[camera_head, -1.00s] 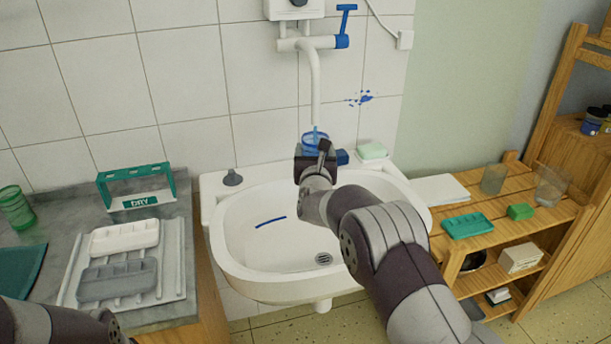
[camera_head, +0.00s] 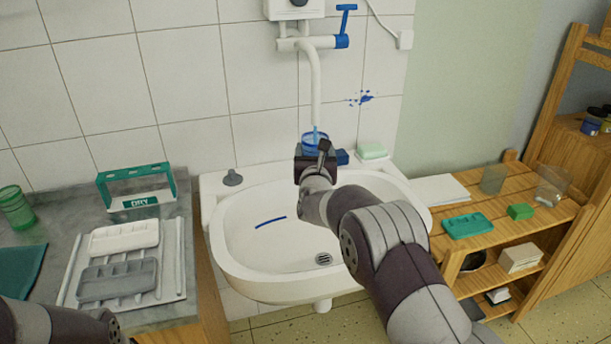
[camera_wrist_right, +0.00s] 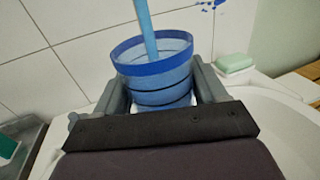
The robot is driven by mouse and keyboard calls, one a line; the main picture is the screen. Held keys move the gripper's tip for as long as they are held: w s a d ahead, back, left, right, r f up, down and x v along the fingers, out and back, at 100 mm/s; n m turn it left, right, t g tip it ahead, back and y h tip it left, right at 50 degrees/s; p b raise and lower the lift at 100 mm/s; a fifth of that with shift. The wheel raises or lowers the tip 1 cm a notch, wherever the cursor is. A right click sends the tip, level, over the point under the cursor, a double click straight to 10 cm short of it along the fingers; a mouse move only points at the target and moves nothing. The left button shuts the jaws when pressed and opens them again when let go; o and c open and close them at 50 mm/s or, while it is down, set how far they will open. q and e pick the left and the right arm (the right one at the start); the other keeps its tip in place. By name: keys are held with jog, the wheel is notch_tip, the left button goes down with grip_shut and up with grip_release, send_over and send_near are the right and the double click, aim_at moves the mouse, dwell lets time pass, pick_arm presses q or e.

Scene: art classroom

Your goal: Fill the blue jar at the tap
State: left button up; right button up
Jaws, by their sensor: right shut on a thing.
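The blue jar (camera_head: 312,138) is upright under the white spout of the tap (camera_head: 316,85). Its banded blue body shows large in the right wrist view (camera_wrist_right: 160,88), with a stream of water (camera_wrist_right: 146,28) running into its open top. The water level inside is hard to tell. The tap's blue lever (camera_head: 345,22) is at the upper right of the pipe. My right gripper (camera_head: 314,152) is shut on the jar, with one finger on each side, at the back of the white sink (camera_head: 232,262). My left arm shows only at the lower left corner; its gripper is out of view.
A grey stopper (camera_head: 232,177) and a green-and-white soap (camera_head: 371,150) sit on the sink's rim. A wooden shelf (camera_head: 545,218) with glasses and sponges stands right.

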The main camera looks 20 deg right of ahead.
jog(key=shift+s+a, duration=0.2)
jog(key=shift+s, duration=0.05)
jog(key=s+a+b, duration=0.2)
jog(key=s+a, duration=0.1)
jog(key=s, duration=0.2)
jog(key=shift+s+a+b, duration=0.3)
jog(key=shift+s+b, duration=0.1)
jog(key=s+a+b, duration=0.2)
jog(key=s+a, duration=0.1)
jog(key=s, duration=0.3)
jog(key=shift+a+b, duration=0.35)
jog(key=shift+a, duration=0.05)
